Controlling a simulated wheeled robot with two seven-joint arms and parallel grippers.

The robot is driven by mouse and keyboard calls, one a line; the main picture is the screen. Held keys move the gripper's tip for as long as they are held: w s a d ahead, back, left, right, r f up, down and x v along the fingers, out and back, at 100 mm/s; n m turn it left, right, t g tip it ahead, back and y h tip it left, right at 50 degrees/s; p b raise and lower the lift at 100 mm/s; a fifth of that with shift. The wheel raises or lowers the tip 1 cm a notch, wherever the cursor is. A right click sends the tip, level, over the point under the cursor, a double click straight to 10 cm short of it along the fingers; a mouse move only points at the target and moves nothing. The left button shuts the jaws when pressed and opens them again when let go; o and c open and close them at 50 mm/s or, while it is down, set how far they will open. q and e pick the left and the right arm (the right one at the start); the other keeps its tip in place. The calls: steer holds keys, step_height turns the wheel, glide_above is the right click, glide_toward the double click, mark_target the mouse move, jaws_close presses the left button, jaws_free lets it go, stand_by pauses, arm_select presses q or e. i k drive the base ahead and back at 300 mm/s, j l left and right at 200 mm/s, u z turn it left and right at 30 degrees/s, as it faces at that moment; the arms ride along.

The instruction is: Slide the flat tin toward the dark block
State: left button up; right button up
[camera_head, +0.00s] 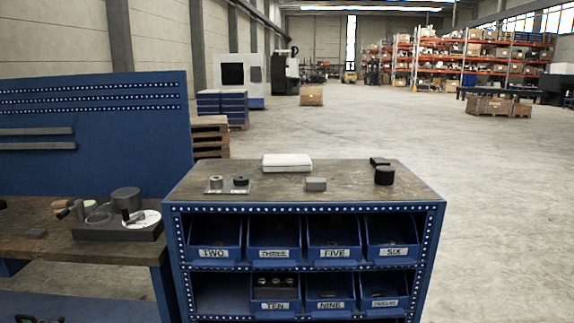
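On top of the blue cabinet lies a small flat grey piece with rounded edges, which looks like the flat tin (316,184), near the front edge at the middle. The dark block (379,161) lies farther back and to the right, close behind a black round cylinder (384,176). The tin and the block are well apart. A dark shape at the bottom left edge may be the tip of my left gripper (38,319); too little shows to tell its state. It is far from the tin. My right gripper is not in view.
A white flat case (286,163) lies at the back of the cabinet top (350,192). A small plate with two round parts (228,187) sits at the left. The top between tin and block is clear. A workbench (100,250) with parts stands left.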

mark_target(293, 163)
steer(key=i+j, duration=0.15)
steer(key=j, duration=0.2)
steer(key=i+j, duration=0.1)
steer(key=j, duration=0.3)
steer(key=i+j, duration=0.15)
steer(key=j, duration=0.2)
steer(key=i+j+u, duration=0.1)
steer(key=j, duration=0.25)
steer(key=i+j, duration=0.15)
steer(key=j, duration=0.2)
